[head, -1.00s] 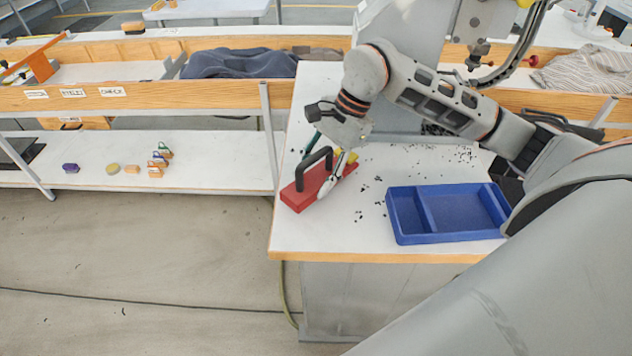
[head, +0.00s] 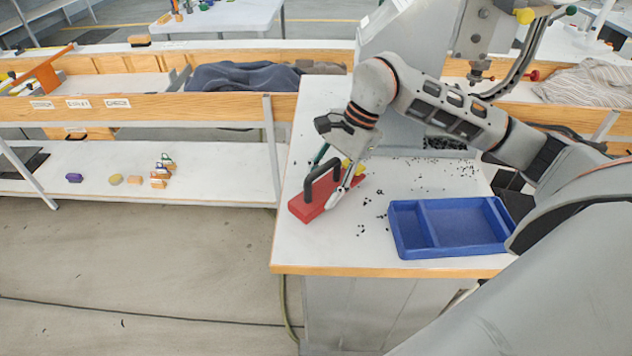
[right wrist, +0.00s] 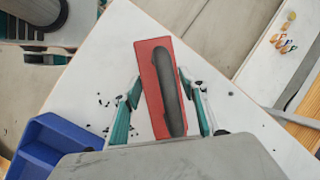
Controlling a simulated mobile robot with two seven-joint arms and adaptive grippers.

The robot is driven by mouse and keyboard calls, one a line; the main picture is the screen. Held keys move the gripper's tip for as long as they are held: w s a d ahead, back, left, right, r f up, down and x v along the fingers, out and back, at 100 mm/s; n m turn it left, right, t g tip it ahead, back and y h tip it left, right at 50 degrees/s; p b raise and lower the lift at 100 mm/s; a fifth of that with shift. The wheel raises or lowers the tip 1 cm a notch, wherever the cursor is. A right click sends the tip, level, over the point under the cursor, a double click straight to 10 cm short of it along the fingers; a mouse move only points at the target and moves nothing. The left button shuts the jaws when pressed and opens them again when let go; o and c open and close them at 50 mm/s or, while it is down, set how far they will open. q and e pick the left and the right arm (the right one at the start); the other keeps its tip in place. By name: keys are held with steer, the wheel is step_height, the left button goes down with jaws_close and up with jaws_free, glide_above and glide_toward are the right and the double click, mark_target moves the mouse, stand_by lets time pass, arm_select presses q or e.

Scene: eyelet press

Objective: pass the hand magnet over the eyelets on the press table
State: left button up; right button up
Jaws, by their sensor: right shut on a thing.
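The hand magnet (head: 304,209) is a red block with a black arched handle, at the left part of the white press table (head: 340,253). My right gripper (head: 335,181) is shut on it. In the right wrist view the magnet (right wrist: 152,80) lies lengthwise between the two fingers. Whether its underside touches the table cannot be told. Small dark eyelets (head: 362,230) are scattered right of the magnet, with more toward the back of the table (head: 435,165). Any under the magnet are hidden. My left gripper is not in view.
A blue divided tray (head: 455,250) stands at the table's front right. The grey press (head: 400,50) rises at the back. A low shelf (head: 220,170) on the left carries several small coloured items. The table's front left corner is clear.

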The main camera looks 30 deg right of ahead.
mark_target(396, 223)
steer(key=shift+s+d+b, duration=0.2)
steer(key=shift+s+d, duration=0.15)
steer(key=shift+s, duration=0.7)
steer(key=shift+s+d+b, duration=0.2)
steer(key=shift+s+d, duration=0.15)
steer(key=shift+s, duration=0.65)
steer(key=shift+s+d+b, duration=0.2)
steer(key=shift+s+d, duration=0.15)
steer(key=shift+s, duration=0.7)
steer(key=shift+s+d+b, duration=0.2)
steer(key=shift+s, duration=0.45)
steer(key=shift+s+d+b, duration=0.25)
steer(key=shift+s, duration=0.4)
steer(key=shift+s+d+b, duration=0.2)
steer(key=shift+s, duration=0.45)
steer(key=shift+s+d, duration=0.1)
steer(key=shift+s, duration=0.4)
steer(key=shift+s+d+b, duration=0.5)
steer(key=shift+d+b, duration=0.05)
steer(key=shift+d, duration=0.3)
steer(key=shift+s+d, duration=0.4)
steer(key=shift+d, duration=0.2)
steer(key=shift+s+d, duration=0.35)
steer(key=shift+d, duration=0.25)
steer(key=shift+s+d+r+p, duration=0.15)
steer(key=shift+d+r+p, duration=0.1)
steer(key=shift+p, duration=0.1)
steer(key=shift+s+d+f, duration=0.15)
steer(key=shift+s+d, duration=0.2)
steer(key=shift+d, duration=0.15)
